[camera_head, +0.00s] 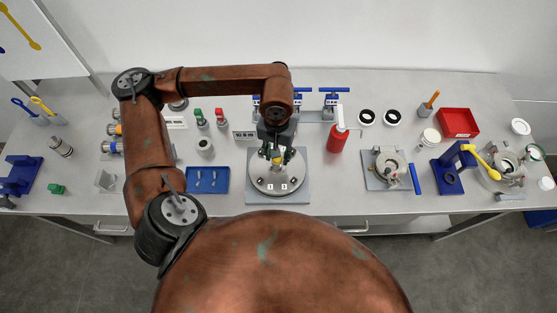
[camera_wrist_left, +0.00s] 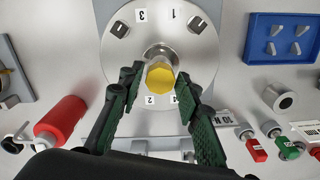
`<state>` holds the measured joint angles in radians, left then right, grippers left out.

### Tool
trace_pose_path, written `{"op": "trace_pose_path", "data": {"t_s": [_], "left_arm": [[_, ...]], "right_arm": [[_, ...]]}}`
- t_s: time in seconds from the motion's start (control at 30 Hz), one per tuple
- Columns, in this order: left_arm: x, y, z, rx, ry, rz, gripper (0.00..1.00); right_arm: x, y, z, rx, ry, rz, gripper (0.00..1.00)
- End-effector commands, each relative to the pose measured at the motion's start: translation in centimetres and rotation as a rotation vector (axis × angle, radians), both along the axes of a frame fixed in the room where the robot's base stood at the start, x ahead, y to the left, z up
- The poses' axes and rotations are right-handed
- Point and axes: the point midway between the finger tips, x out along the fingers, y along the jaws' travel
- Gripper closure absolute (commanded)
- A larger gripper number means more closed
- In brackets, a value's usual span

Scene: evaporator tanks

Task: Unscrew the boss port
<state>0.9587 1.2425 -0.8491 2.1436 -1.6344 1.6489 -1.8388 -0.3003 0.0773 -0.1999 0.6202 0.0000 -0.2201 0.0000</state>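The boss port shows as a yellow hexagonal cap on a short metal stub (camera_wrist_left: 160,74), at the middle of a round metal plate with numbered labels (camera_wrist_left: 125,60). In the head view the yellow cap (camera_head: 277,161) is partly hidden by my left gripper above it. My left gripper (camera_wrist_left: 155,84) has its two green-padded fingers apart, one on each side of the cap. A narrow gap shows between the cap and each finger, so it appears open. My right gripper is not in view.
A blue tray with small parts (camera_head: 208,180) lies left of the plate's grey base (camera_head: 290,198). A red bottle (camera_head: 337,139) stands to the right, and a rack with blue T-handles (camera_head: 329,101) stands behind. Another round fitting (camera_head: 388,166) sits farther right.

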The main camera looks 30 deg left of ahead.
Motion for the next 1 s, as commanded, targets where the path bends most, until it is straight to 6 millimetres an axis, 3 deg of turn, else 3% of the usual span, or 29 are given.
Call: {"op": "trace_pose_path", "data": {"t_s": [0.23, 0.6, 0.9, 1.0], "left_arm": [[0.0, 0.0, -0.2, -0.001, 0.0, -0.095, 0.69], [0.0, 0.0, -0.2, 0.0, 0.0, -0.419, 0.69], [0.0, 0.0, 0.1, 0.0, -0.001, -0.461, 0.69], [0.0, 0.0, 0.1, 0.0, 0.0, -0.46, 0.74]], "right_arm": [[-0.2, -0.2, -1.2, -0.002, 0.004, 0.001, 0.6], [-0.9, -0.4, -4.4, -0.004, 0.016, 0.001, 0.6], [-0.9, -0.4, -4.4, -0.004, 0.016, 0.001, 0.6], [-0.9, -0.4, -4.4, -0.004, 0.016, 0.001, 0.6]]}}
